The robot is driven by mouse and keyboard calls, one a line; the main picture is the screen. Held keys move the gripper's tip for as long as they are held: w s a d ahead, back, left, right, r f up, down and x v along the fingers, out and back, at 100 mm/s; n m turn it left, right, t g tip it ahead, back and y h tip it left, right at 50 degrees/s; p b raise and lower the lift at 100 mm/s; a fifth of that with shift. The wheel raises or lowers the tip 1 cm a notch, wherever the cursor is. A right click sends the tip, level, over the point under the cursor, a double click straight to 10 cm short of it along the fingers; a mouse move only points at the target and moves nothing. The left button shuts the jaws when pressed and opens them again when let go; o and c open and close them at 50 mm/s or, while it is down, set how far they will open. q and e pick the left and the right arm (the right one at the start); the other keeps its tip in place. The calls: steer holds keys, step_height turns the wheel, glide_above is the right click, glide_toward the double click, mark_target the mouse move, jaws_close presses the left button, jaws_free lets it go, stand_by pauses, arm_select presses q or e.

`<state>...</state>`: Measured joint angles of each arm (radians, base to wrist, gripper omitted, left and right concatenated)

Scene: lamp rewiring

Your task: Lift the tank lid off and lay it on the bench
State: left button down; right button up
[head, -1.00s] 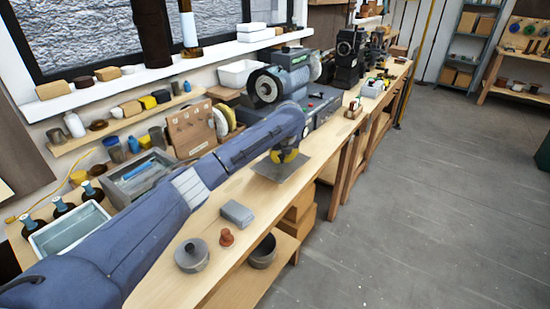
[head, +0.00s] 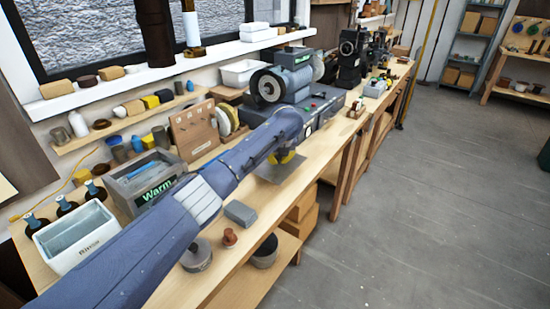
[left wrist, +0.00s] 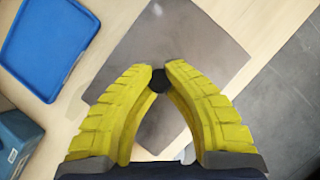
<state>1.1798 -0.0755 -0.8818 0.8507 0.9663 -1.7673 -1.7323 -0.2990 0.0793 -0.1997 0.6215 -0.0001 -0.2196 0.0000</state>
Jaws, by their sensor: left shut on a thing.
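The tank lid, a flat grey square plate (head: 281,170), is over the front part of the bench (head: 327,133), beyond a grey block. My left gripper (head: 287,158) is above the plate, its yellow fingers pointing down. In the left wrist view, the yellow fingers (left wrist: 159,74) are shut on the black knob (left wrist: 158,81) on the plate (left wrist: 200,38). A corner of the plate reaches the bench's front edge. I cannot tell whether the plate touches the wood. The open grey tank marked "Warm" (head: 165,193) stands at the back left, partly behind my arm. My right gripper is not in view.
A grey block (head: 240,212), a brown knobbed piece (head: 230,237) and a round grey pot (head: 197,255) stand along the front edge. A white rinse tank (head: 60,260) is at the left. A grinder (head: 285,85) stands behind the lid. A blue tray (left wrist: 48,45) shows in the wrist view.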

mark_target(279, 165)
arm_select(q)
steer(key=shift+f, duration=1.85)
steer(key=shift+f, duration=0.25)
steer(key=c, duration=1.4)
jaws_free()
steer(key=shift+a+f, duration=0.1)
